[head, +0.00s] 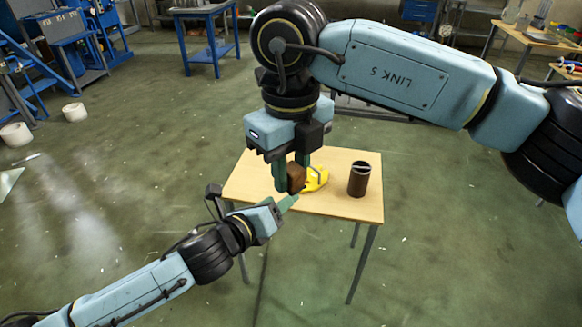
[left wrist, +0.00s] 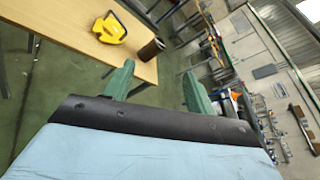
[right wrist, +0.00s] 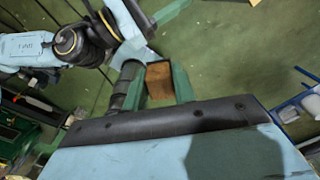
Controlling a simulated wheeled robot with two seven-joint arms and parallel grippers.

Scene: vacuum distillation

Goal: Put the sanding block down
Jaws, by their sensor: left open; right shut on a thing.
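The brown sanding block (head: 297,176) is between the fingers of my right gripper (head: 291,174), which is shut on it. In the head view it appears over the left part of the small wooden table; I cannot tell its exact height. The right wrist view shows the block (right wrist: 159,80) between the green fingers. My left gripper (left wrist: 158,88) is open and empty, near the table's front left edge. In the head view its fingers (head: 284,203) overlap the table's edge, just below the block.
The wooden table (head: 340,202) carries a yellow object (head: 316,181) behind the right gripper and a dark brown cylinder (head: 359,180) to the right. The tabletop's front right is bare. White rolls (head: 75,112) lie on the floor at left. Blue benches stand behind.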

